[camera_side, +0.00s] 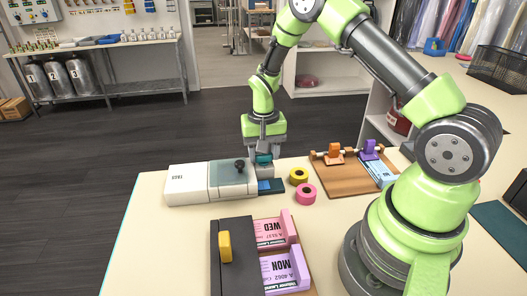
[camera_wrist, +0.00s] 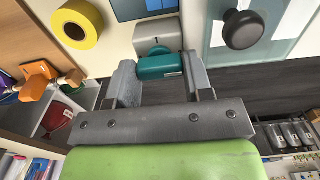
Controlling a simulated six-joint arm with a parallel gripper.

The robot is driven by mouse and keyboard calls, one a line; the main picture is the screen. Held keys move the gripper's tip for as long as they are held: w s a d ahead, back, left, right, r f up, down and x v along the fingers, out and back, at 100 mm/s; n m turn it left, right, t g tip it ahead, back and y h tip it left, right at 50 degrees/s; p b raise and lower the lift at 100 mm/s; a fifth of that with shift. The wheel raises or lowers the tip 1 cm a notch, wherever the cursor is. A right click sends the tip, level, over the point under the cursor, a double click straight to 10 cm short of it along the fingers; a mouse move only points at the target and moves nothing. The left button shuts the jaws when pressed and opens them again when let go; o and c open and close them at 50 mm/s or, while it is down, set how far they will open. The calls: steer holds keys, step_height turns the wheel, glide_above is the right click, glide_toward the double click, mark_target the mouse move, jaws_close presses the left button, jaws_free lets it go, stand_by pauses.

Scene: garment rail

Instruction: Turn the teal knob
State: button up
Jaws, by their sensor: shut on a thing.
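The teal knob (camera_wrist: 160,67) sits between the two fingers of my gripper (camera_wrist: 155,75) in the wrist view. In the side view the knob (camera_side: 264,158) shows just under my gripper (camera_side: 263,160), at the right end of a white and grey box machine (camera_side: 187,185). My gripper is shut on the knob. The knob is a short teal bar on a light grey mount (camera_wrist: 157,36). A round black knob (camera_side: 240,164) stands on the machine's glassy lid, left of my gripper; it also shows in the wrist view (camera_wrist: 243,29).
A yellow tape roll (camera_side: 299,176) and a pink roll (camera_side: 306,194) lie right of the machine. A wooden board (camera_side: 342,181) with orange and purple clips is farther right. A dark box (camera_side: 235,262) with WED and MON cards stands in front.

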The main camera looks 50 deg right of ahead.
stand_by(0.4)
steer(key=o, duration=0.9)
step_height(320, 180, up, 10)
steer(key=s+a+r+n+t, duration=0.1)
steer(key=s+a+r+t, duration=0.15)
steer(key=r, duration=0.35)
steer(key=s+a+r+n+t, duration=0.1)
steer(key=s+a+r, duration=0.2)
steer(key=r, duration=0.3)
steer(key=s+a+r+n+t, duration=0.1)
steer(key=s+a, duration=0.1)
steer(key=s, duration=0.2)
steer(key=s+a+r+n+t+y, duration=0.1)
steer(key=s+a+r, duration=0.1)
steer(key=s, duration=0.3)
steer(key=s+a+r+n+t+y, duration=0.1)
steer(key=s+a, duration=0.1)
steer(key=s, duration=0.2)
steer(key=shift+s+r+t, duration=0.2)
steer(key=shift+s+t, duration=0.1)
steer(key=shift+t, duration=0.05)
